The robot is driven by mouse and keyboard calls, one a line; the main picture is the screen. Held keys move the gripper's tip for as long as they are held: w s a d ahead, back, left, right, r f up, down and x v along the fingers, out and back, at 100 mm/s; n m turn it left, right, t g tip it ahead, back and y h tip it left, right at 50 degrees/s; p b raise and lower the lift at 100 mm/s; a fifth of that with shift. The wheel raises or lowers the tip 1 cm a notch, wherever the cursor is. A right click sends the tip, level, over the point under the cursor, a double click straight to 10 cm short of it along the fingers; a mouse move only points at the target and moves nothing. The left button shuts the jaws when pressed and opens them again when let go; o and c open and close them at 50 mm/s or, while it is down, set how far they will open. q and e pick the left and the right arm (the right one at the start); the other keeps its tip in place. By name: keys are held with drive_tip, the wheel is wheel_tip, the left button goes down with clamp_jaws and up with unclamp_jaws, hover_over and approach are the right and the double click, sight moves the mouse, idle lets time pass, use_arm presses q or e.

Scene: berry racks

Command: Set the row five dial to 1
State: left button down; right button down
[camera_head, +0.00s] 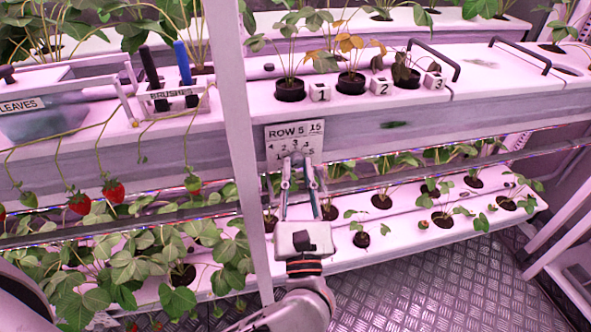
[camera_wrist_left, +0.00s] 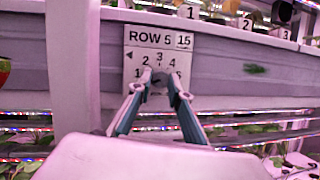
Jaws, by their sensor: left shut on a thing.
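The row five dial (camera_wrist_left: 159,77) is a small grey knob on a white plate (camera_head: 313,131) fixed to the front of the rack's gutter. The plate reads ROW 5, with a boxed 15 and a small left-pointing triangle. Numbers arc over the dial; 2, 3 and 4 read clearly, while the outer ones are partly covered by my fingers. My left gripper (camera_head: 297,163), also in the left wrist view (camera_wrist_left: 160,81), has its fingertips on both sides of the dial, shut on it. The dial's pointer is hidden, so its setting cannot be read. My right gripper is not in view.
A pale upright post (camera_head: 237,150) stands just left of my left arm. Pots with tags 1, 2 and 3 sit on the gutter above. A LEAVES bin (camera_head: 55,118) and a BRUSHES holder (camera_head: 170,98) are at left. Strawberries (camera_head: 113,190) hang below; metal floor shows at lower right.

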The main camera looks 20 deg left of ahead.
use_arm(q)
drive_tip(key=shift+r+m+p, duration=0.45)
drive_tip(key=shift+r+m, duration=0.05)
drive_tip(key=shift+m, duration=0.1)
drive_tip(key=shift+m+h+p, duration=0.5)
drive_tip(key=shift+h, duration=0.1)
drive_tip(key=shift+s+a+r+m+p, duration=0.1)
drive_tip(key=shift+m+p, duration=0.45)
drive_tip(key=shift+m, duration=0.05)
drive_tip(key=m+h+p, duration=0.1)
drive_tip(key=m+p, duration=0.1)
drive_tip(key=shift+m+h+p, duration=0.3)
drive_tip(key=shift+p, duration=0.1)
drive_tip(key=shift+m+p, duration=0.5)
drive_tip(key=shift+p, duration=0.1)
drive_tip(key=shift+f+m+h+p, duration=0.3)
drive_tip(key=shift+f+h+p, duration=0.05)
drive_tip(key=shift+h+p, duration=0.05)
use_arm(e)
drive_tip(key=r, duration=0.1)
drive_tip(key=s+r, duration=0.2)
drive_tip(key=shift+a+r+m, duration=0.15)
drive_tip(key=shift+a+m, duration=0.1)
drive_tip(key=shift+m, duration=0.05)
use_arm(q)
drive_tip(key=shift+f, duration=0.1)
